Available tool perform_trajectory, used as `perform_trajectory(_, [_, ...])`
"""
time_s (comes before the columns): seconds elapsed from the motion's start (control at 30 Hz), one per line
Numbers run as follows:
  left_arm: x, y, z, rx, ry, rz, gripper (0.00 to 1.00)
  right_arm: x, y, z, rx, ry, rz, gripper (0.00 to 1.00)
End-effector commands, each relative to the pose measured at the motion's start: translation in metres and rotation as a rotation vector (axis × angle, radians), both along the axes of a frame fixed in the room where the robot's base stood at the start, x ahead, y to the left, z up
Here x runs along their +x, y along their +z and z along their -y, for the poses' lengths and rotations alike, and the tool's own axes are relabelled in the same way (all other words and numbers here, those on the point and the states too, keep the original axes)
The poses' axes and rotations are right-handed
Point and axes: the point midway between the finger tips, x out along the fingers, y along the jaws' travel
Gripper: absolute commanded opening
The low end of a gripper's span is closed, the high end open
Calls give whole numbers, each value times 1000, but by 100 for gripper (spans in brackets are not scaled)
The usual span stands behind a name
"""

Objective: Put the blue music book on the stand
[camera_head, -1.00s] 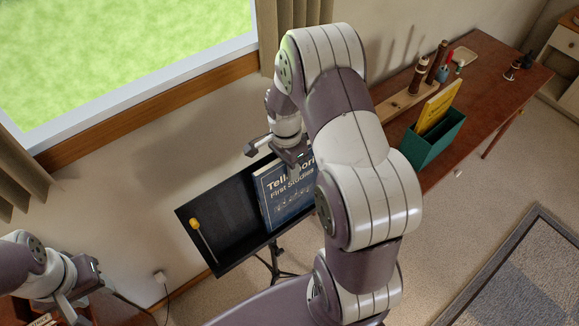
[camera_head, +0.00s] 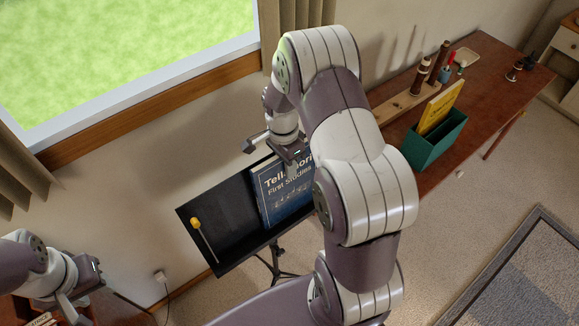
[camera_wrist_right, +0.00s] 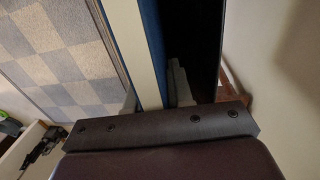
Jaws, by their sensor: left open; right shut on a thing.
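The blue music book (camera_head: 283,195), with white title lettering, is upright against the right part of the black music stand (camera_head: 232,225). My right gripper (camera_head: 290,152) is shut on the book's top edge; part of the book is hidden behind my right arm. In the right wrist view the book (camera_wrist_right: 147,55) shows edge-on, with pale pages and blue cover, close beside the dark stand panel (camera_wrist_right: 196,50). Whether its lower edge rests on the ledge is unclear. My left gripper (camera_head: 78,300) is open and empty at the lower left.
A yellow-headed stick (camera_head: 204,238) lies on the left part of the stand. A wooden desk (camera_head: 480,75) at the right holds a green box (camera_head: 433,145) with a yellow book (camera_head: 440,108). The window wall is close behind the stand.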

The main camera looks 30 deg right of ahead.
Motion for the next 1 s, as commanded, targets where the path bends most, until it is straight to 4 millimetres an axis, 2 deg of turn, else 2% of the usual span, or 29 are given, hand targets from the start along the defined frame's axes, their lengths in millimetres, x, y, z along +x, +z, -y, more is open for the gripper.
perform_trajectory(0.3, [0, 0, 0, 0, 0, 0, 43, 6, 1, 0, -2, -1, 6, 0])
perform_trajectory(0.33, [0, 0, 0, 0, 0, 0, 43, 6, 1, 0, -2, -1, 6, 31])
perform_trajectory(0.4, [0, 0, 0, 0, 0, 0, 43, 5, 1, 0, -1, -1, 5, 51])
perform_trajectory(0.67, [0, 0, 0, 0, 0, 0, 43, 4, 0, 0, -1, 0, 2, 51])
perform_trajectory(0.77, [0, -3, 0, 0, 0, 0, 43, 6, 6, 0, -1, -1, 4, 51])
perform_trajectory(0.87, [0, -9, 0, 0, 0, 0, 43, 8, 24, 0, -1, -1, 8, 51])
perform_trajectory(1.0, [0, -18, 0, 0, 0, 0, 43, 13, 63, 0, -2, -1, 9, 51])
